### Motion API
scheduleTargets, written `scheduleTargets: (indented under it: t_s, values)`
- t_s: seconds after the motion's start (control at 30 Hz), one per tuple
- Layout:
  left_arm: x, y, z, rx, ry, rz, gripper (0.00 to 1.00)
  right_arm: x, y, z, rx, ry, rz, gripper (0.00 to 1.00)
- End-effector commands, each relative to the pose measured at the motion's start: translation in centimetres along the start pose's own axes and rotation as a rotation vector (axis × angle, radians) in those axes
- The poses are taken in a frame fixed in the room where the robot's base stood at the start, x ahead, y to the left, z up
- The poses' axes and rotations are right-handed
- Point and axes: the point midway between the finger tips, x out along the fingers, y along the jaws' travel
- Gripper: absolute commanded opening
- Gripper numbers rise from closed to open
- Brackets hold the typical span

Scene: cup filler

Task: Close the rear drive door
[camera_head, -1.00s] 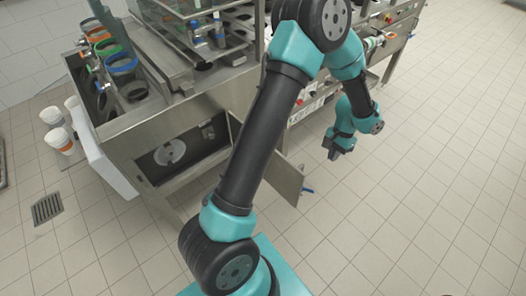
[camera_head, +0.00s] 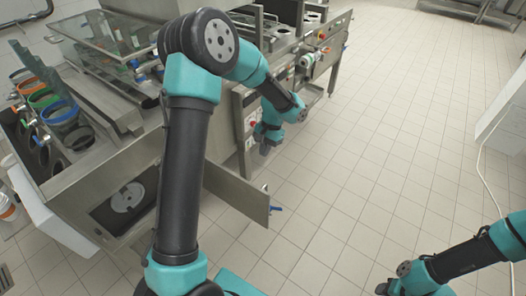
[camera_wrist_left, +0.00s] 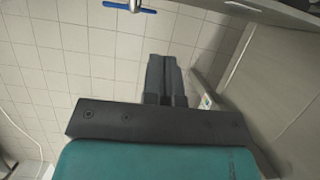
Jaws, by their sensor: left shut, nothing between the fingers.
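The rear drive door (camera_head: 238,192) is a steel panel standing open, swung out from the machine's lower front. Its blue handle (camera_head: 275,208) is at the free outer edge. The bay behind the door (camera_head: 125,198) is open, with a pale round disc inside. My left gripper (camera_head: 267,146) is beyond the door, near the machine's front, apart from the panel. In the left wrist view its fingers (camera_wrist_left: 165,72) are together and empty; the blue handle (camera_wrist_left: 130,6) shows at the top edge. My right gripper (camera_head: 386,288) is at the bottom right; its jaws are too small to read.
The steel machine (camera_head: 90,190) fills the left, with a control panel (camera_head: 252,112) behind my left gripper. Coloured cup rings (camera_head: 47,100) are at its left end. Tiled floor (camera_head: 345,170) is clear between the door and the right arm. A white cable hangs at right.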

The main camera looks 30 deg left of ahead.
Motion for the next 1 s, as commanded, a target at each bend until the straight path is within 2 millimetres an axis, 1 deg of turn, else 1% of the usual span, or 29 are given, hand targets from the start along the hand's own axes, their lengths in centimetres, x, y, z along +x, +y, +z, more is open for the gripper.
scheduleTargets:
  t_s: [0.03, 0.47, 0.5, 0.6, 0.7, 0.83, 1.0]
  values:
    - [0.9, 0.0, 0.1, 0.001, -0.004, 0.001, 0.00, 0.0, 0.0, 0.0, 0.000, 0.000, 0.000, 0.43]
    - [8.1, 0.0, 0.1, 0.002, -0.004, 0.001, 0.00, 0.0, 0.0, 0.0, 0.000, 0.000, 0.000, 0.43]
    - [8.2, 0.0, 0.8, 0.002, -0.001, 0.000, 0.00, 0.0, 0.0, 0.0, 0.000, 0.000, 0.000, 0.43]
    - [8.6, 0.0, 2.1, 0.001, 0.000, 0.000, 0.00, 0.0, 0.0, 0.0, 0.000, 0.000, 0.000, 0.43]
    - [9.0, 0.0, 3.0, 0.001, 0.000, 0.001, 0.00, 0.0, 0.0, 0.0, 0.000, 0.000, 0.000, 0.43]
    - [9.2, 0.0, 3.6, 0.000, 0.001, 0.000, 0.00, 0.0, 0.0, 0.0, 0.000, 0.000, 0.000, 0.43]
    - [9.3, 0.0, 3.7, 0.001, 0.001, 0.000, 0.00, 0.0, 0.0, 0.0, 0.000, 0.000, 0.000, 0.43]
